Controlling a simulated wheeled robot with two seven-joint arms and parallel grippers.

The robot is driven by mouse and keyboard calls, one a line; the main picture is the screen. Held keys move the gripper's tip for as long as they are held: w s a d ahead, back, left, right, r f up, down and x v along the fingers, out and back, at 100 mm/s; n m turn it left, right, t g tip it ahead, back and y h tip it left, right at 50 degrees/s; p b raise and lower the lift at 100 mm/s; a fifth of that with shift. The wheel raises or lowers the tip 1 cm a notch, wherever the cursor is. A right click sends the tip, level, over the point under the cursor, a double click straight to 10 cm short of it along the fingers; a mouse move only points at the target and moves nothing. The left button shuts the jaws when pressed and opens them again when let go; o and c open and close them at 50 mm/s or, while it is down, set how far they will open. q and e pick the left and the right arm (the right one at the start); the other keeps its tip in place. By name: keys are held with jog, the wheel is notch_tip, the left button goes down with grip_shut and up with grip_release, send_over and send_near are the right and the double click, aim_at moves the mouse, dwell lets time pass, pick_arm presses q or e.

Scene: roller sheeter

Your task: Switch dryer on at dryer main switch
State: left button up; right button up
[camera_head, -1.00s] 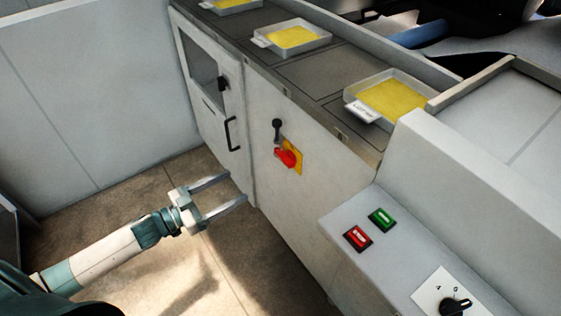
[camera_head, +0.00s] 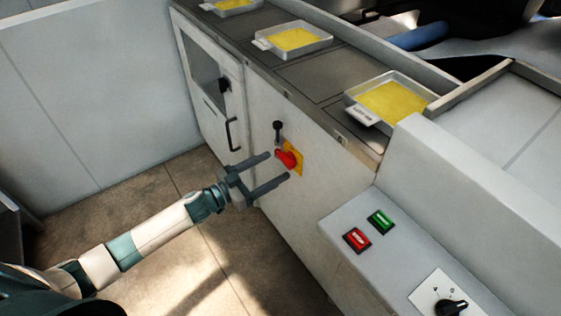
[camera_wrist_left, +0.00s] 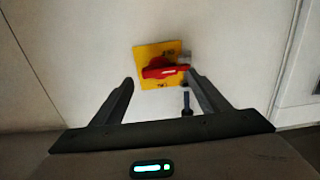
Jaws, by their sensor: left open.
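The dryer main switch (camera_head: 287,158) is a red rotary handle on a yellow plate (camera_head: 298,152) on the machine's side panel. It also shows in the left wrist view (camera_wrist_left: 160,71), where the red handle lies roughly level across the yellow plate (camera_wrist_left: 148,54). My left gripper (camera_head: 279,165) is open and empty, its two fingers pointing at the switch. In the left wrist view the gripper's fingertips (camera_wrist_left: 160,80) stand to either side below the handle; the right fingertip overlaps the plate's edge. I cannot tell whether they touch. My right gripper is in neither view.
A black lever handle (camera_head: 277,130) sits just above the switch. A cabinet door with a black handle (camera_head: 231,134) is to the left. A console with red (camera_head: 357,240) and green (camera_head: 381,222) buttons and a black knob (camera_head: 451,307) stands at the right. Trays (camera_head: 352,112) line the top.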

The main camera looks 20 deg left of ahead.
aim_at(283, 161)
pick_arm(q)
jog(key=shift+x, duration=1.95)
jog(key=c, duration=1)
